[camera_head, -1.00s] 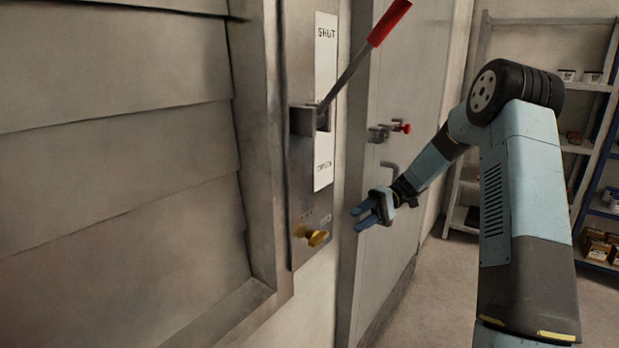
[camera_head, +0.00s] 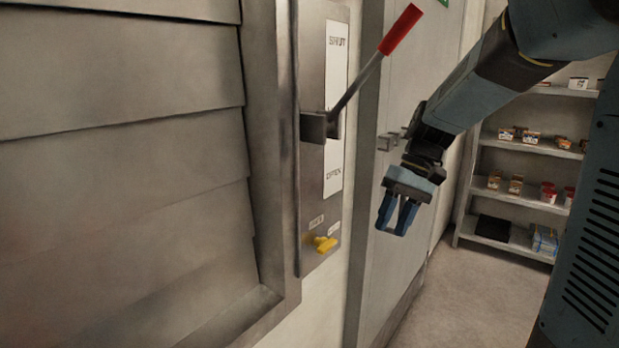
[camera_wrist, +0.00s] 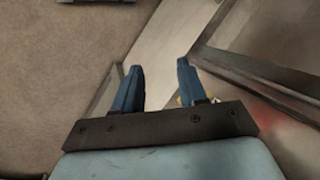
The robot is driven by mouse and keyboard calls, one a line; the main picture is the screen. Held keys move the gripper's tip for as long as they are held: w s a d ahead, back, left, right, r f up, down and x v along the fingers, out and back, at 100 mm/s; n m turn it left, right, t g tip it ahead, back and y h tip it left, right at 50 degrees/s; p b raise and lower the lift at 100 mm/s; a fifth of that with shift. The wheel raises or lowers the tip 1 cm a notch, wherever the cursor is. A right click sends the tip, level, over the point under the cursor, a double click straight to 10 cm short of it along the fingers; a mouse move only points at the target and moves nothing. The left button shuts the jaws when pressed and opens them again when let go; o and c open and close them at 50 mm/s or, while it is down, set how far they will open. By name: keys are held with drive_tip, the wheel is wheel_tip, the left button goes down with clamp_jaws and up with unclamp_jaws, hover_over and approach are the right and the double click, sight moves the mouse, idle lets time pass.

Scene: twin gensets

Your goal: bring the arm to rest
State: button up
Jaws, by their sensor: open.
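My gripper (camera_head: 396,216) hangs in front of the grey door, to the right of the lever panel, with its blue fingers apart and pointing down. Nothing is between them. It touches nothing that I can see. In the wrist view my gripper (camera_wrist: 160,85) also shows two spread fingers with bare floor and wall beyond. My arm reaches in from the upper right of the head view.
A lever with a red grip (camera_head: 401,29) points up toward the SHUT end of its panel (camera_head: 318,205). A yellow knob (camera_head: 325,244) is below. Louvres (camera_head: 120,170) fill the left. A grey door (camera_head: 385,275) stands behind my gripper. Shelves (camera_head: 525,146) stand at right; floor between is clear.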

drive_tip(key=s+d+r+m+t+h, duration=0.1)
drive_tip(key=s+d+r+t+h, duration=0.1)
drive_tip(key=s, duration=0.5)
drive_tip(key=s+d+r+m+t+h, duration=0.1)
drive_tip(key=s+d+r+t+h, duration=0.1)
drive_tip(key=s+t, duration=0.4)
drive_tip(key=shift+s+d+r, duration=0.45)
drive_tip(key=shift+s+d, duration=0.55)
drive_tip(key=shift+d, duration=0.1)
